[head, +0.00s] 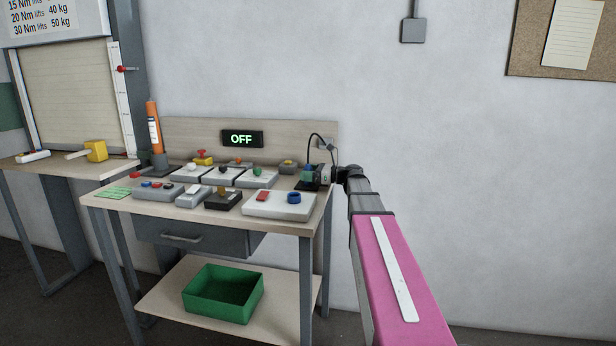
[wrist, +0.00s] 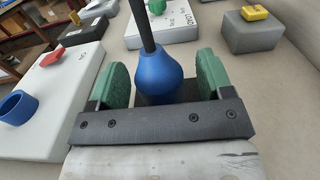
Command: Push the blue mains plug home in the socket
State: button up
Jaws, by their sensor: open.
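The blue mains plug (wrist: 158,75) is a rounded blue body with a black cable rising from its top, seen in the wrist view. My gripper (wrist: 156,88) is open, with one green finger pad on each side of the plug and visible gaps between. In the head view my gripper (head: 308,174) is at the right end of the workbench and largely hides the plug. A dark block shows below the plug in the wrist view, probably the socket; its face and how deep the plug sits are hidden.
The workbench (head: 160,209) carries several grey control boxes close to my gripper's left. A white box (head: 280,209) with a red rocker and a blue ring (wrist: 17,107) is nearest. The panel display (head: 242,139) reads OFF. A green bin (head: 222,309) sits on the lower shelf.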

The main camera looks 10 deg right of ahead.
jog(key=shift+c, duration=0.3)
jog(key=c, duration=1)
jog(key=shift+o, duration=0.2)
